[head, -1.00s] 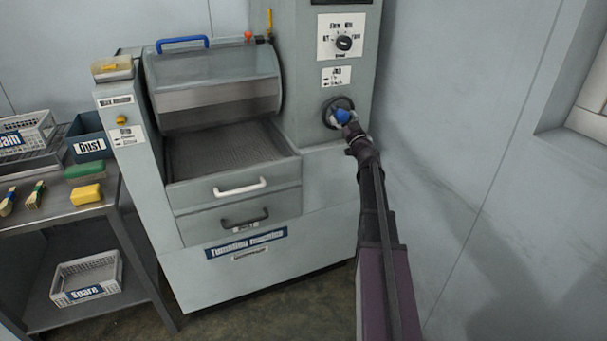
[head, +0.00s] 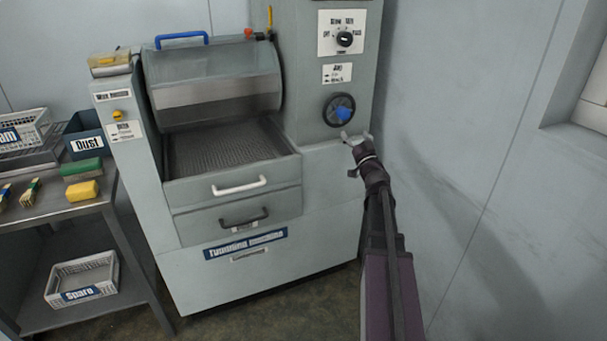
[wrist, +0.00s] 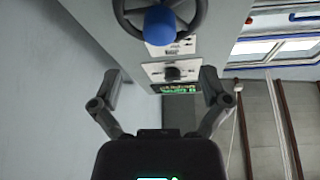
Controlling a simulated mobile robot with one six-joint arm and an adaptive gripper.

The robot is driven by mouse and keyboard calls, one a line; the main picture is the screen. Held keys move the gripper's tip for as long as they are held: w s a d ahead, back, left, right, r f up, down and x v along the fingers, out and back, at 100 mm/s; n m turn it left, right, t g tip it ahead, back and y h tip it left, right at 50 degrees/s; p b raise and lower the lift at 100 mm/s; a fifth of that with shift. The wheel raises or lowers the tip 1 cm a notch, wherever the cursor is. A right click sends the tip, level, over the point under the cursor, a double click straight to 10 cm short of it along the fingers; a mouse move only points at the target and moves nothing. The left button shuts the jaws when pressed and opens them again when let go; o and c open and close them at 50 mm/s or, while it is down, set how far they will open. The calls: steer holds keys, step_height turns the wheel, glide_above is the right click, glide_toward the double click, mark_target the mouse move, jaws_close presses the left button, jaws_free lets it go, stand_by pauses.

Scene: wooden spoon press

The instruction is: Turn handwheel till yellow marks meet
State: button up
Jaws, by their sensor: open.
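The handwheel (head: 339,110) is a dark wheel with a blue knob (head: 343,114), on the front of the machine's right column. The knob sits at the lower right of the wheel in the head view. In the wrist view the handwheel (wrist: 196,14) and its blue knob (wrist: 160,25) are at the top, beyond my fingers. My gripper (head: 357,137) is open and empty, just below and right of the wheel, apart from it. It also shows open in the wrist view (wrist: 158,88). I cannot make out any yellow marks on the wheel.
A rotary switch (head: 344,39) is above the wheel. The machine's hood with a blue handle (head: 181,40) and a drawer with a white handle (head: 239,186) are to the left. A bench with brushes, sponges (head: 83,191) and bins is further left. The wall is close on the right.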

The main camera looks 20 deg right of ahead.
steer(key=s+a+g+p, duration=0.5)
steer(key=a+g+p, duration=0.3)
steer(key=a+p, duration=0.3)
steer(key=s+a+m+g+p, duration=0.1)
steer(key=s+a+g+p, duration=0.5)
steer(key=a+g+p, duration=0.2)
steer(key=shift+a+f+h+p, duration=0.45)
steer(key=shift+a+p, duration=0.95)
steer(key=shift+a, duration=0.3)
stand_by(0.5)
steer(key=s+a+r+n+g+y+p, duration=0.3)
steer(key=s+a+g+p, duration=0.3)
steer(key=s+a, duration=0.6)
steer(key=shift+a+n, duration=0.35)
steer(key=shift+n, duration=0.25)
